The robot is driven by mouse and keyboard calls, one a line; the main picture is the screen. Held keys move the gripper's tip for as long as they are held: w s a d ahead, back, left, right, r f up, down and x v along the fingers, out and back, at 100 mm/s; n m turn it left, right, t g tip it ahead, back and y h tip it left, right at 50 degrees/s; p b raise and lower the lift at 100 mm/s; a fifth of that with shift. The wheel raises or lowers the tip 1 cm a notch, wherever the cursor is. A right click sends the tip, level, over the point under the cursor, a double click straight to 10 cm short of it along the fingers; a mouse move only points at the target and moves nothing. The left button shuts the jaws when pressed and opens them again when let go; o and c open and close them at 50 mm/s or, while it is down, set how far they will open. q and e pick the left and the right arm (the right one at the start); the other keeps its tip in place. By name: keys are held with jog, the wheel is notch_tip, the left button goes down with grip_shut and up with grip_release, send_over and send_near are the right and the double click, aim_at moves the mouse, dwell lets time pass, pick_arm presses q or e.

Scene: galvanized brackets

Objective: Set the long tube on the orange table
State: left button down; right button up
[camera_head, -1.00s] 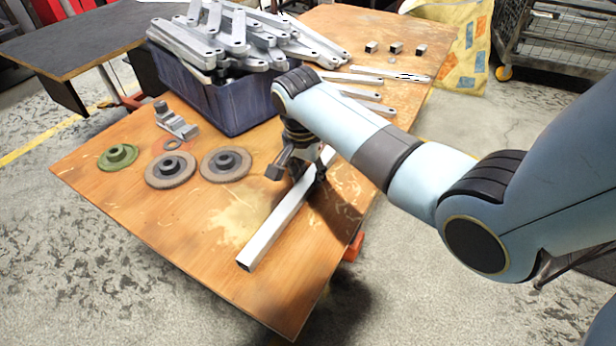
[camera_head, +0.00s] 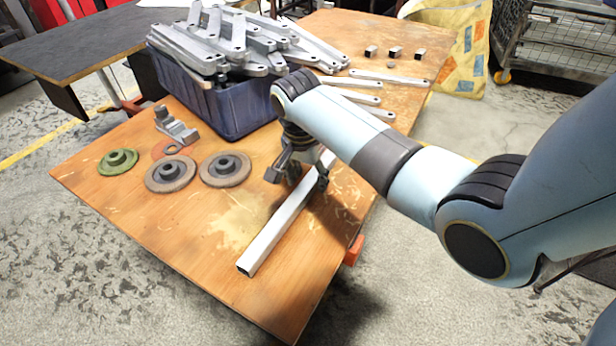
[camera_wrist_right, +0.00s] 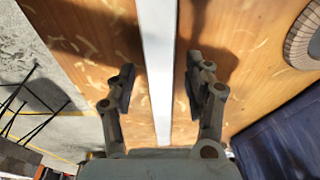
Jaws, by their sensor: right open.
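The long tube (camera_head: 269,235) is a pale metal square tube lying on the orange-brown wooden table (camera_head: 150,225), near its front right edge. It runs from its open near end up under my right gripper (camera_head: 298,180). In the right wrist view the tube (camera_wrist_right: 158,60) passes between the two fingers of the right gripper (camera_wrist_right: 158,85), with a gap on both sides. The right gripper is open and stands just above or around the tube; the exact height is hard to tell. The tube's far part is partly hidden by my right arm. My left gripper is not in view.
A blue crate (camera_head: 233,115) heaped with grey brackets (camera_head: 215,45) stands behind the gripper. Two brown discs, a green disc (camera_head: 118,161) and a grey part (camera_head: 176,128) lie to the left. Flat bars and small blocks lie at the back right. The table's front left is clear.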

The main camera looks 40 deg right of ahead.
aim_at(304, 188)
jog(key=r, duration=0.1)
jog(key=r+p, duration=0.1)
jog(key=shift+a+r, duration=0.2)
jog(key=shift+r, duration=0.2)
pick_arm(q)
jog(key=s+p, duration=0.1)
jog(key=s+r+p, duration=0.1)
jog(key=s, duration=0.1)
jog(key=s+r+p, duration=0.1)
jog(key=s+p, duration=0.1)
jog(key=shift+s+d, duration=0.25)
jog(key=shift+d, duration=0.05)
pick_arm(e)
notch_tip(304, 188, up, 9)
jog(key=a, duration=0.1)
jog(key=shift+s+f, duration=0.2)
jog(key=shift+s, duration=0.1)
jog(key=shift+a, duration=0.1)
